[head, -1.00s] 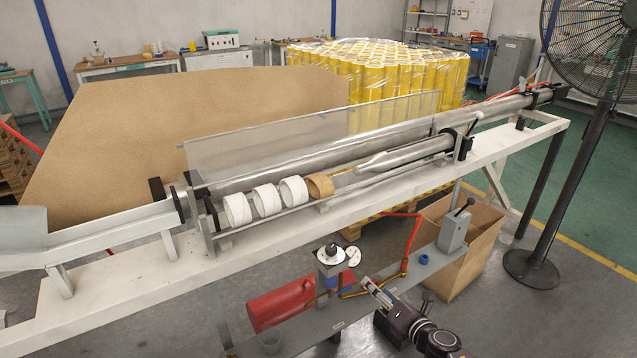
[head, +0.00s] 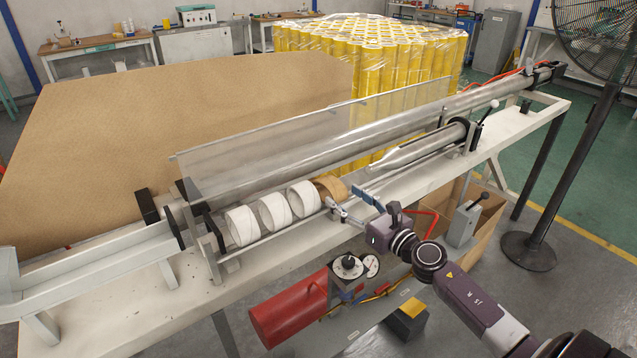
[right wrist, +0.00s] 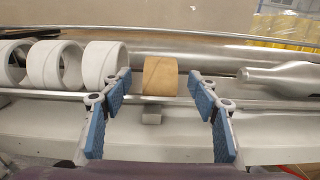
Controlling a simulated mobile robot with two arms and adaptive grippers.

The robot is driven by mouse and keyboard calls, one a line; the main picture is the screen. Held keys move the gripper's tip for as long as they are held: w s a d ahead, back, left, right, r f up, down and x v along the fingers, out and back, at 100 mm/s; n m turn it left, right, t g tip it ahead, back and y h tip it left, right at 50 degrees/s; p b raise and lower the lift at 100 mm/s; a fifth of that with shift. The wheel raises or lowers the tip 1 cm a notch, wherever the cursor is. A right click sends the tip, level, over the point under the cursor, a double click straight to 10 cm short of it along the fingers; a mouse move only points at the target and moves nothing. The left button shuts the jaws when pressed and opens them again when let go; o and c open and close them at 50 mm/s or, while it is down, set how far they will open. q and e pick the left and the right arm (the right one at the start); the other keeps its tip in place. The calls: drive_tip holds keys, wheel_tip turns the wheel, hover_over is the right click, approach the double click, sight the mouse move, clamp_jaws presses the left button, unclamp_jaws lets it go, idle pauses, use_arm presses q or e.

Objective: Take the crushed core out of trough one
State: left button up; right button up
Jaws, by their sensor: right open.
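The brown core (head: 329,188) lies in the trough (head: 265,240) at the right end of a row of three white cores (head: 273,211). In the right wrist view the brown core (right wrist: 160,77) sits ahead, between the blue finger pads. It looks short and somewhat flattened at the top. My right gripper (head: 351,203) is open and empty, just in front of the brown core and apart from it; it also shows in the right wrist view (right wrist: 168,100). My left gripper is in neither view.
A pointed metal mandrel (head: 420,148) lies right of the brown core. A thin rail (right wrist: 60,96) runs along the trough front. A clear guard panel (head: 270,130) stands behind. Below are a red cylinder (head: 290,310) and a lever box (head: 464,222). A fan (head: 590,40) stands at right.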

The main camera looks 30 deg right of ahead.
sight(330, 184)
drive_tip(key=shift+w, duration=0.55)
drive_tip(key=shift+w+a+r, duration=0.1)
drive_tip(key=shift+w+r, duration=0.05)
drive_tip(key=shift+w, duration=0.1)
drive_tip(key=shift+w+r, duration=0.1)
drive_tip(key=shift+r, duration=0.05)
drive_tip(key=shift+w+p, duration=0.2)
drive_tip(key=shift+p, duration=0.15)
drive_tip(key=w+p, duration=0.1)
drive_tip(key=w, duration=0.3)
drive_tip(key=shift+w+a+r, duration=0.1)
drive_tip(key=shift+r, duration=0.05)
drive_tip(key=shift+w, duration=0.45)
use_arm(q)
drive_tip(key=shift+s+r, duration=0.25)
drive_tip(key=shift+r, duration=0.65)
